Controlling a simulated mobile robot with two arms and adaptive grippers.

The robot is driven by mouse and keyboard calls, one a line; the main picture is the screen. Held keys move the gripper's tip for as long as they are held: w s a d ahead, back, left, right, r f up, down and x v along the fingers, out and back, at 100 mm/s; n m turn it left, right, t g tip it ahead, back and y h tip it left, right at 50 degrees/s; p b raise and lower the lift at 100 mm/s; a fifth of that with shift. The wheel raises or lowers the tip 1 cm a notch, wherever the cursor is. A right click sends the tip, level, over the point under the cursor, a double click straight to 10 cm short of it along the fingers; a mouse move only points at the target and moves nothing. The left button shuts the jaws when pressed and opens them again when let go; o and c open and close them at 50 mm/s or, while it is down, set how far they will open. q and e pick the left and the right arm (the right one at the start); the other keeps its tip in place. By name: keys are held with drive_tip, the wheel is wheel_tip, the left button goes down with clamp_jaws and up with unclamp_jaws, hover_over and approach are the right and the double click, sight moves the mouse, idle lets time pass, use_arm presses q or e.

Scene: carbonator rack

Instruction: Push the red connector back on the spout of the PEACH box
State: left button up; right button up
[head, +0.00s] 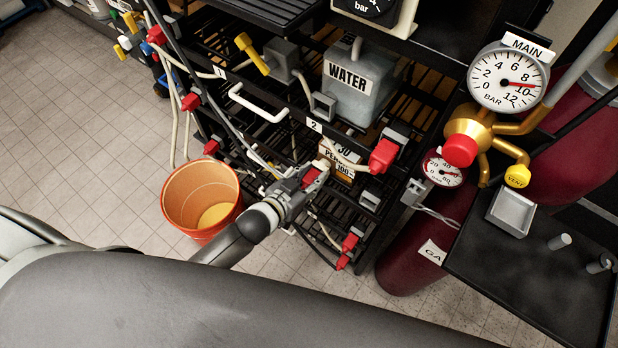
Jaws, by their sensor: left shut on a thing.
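The PEACH box (345,154) sits in the rack below the WATER tank; its label is partly hidden and only the first letters "PE" show. My left gripper (306,181) is in front of the box, shut on a red connector (313,176). The connector is close to the front of the box, near a small pale part that may be the spout. I cannot tell whether the connector touches the spout or is seated on it. My right gripper is not in view.
Another red connector (384,155) is just right of the box. More red connectors (348,243) hang lower on the rack, with hoses around my left arm. An orange bucket (201,196) stands on the floor at left. A dark red gas cylinder (408,245) stands at right.

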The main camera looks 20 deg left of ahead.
use_arm(q)
drive_tip(key=o, duration=1.2)
drive_tip(key=shift+s, duration=0.1)
drive_tip(key=shift+p+v, duration=0.85)
drive_tip(key=shift+v, duration=0.2)
drive_tip(key=p+v, duration=0.3)
drive_tip(key=v, duration=0.1)
drive_tip(key=shift+s+a+r, duration=0.2)
drive_tip(key=shift+s, duration=0.1)
